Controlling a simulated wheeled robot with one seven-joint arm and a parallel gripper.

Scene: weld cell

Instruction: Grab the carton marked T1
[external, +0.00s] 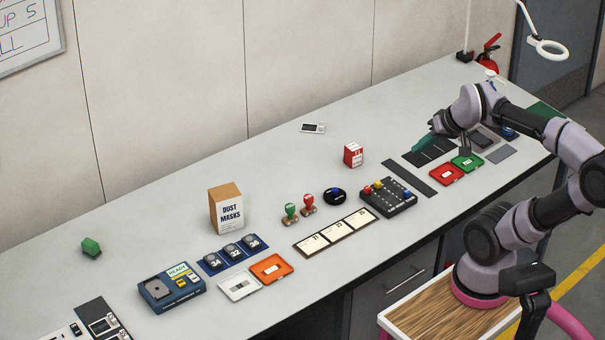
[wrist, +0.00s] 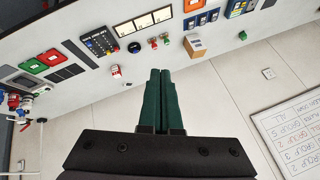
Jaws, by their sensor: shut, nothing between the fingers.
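A small red-and-white carton (external: 354,155) stands upright on the bench, right of centre in the external view; its marking is too small to read for certain. It also shows in the wrist view (wrist: 116,72), left of the fingertips. A brown and white box marked DUST MASKS (external: 226,208) stands further left on the bench; it also shows in the wrist view (wrist: 194,45). My gripper (external: 417,147) has green fingers, shut and empty, right of the red-and-white carton and apart from it. The fingers (wrist: 160,72) lie together in the wrist view.
A black button box (external: 388,197), a black round knob (external: 335,196), two stamps (external: 298,208) and red (external: 446,174) and green trays lie nearer the bench front. A small grey device (external: 313,127) lies behind the carton. Bare bench surrounds the carton.

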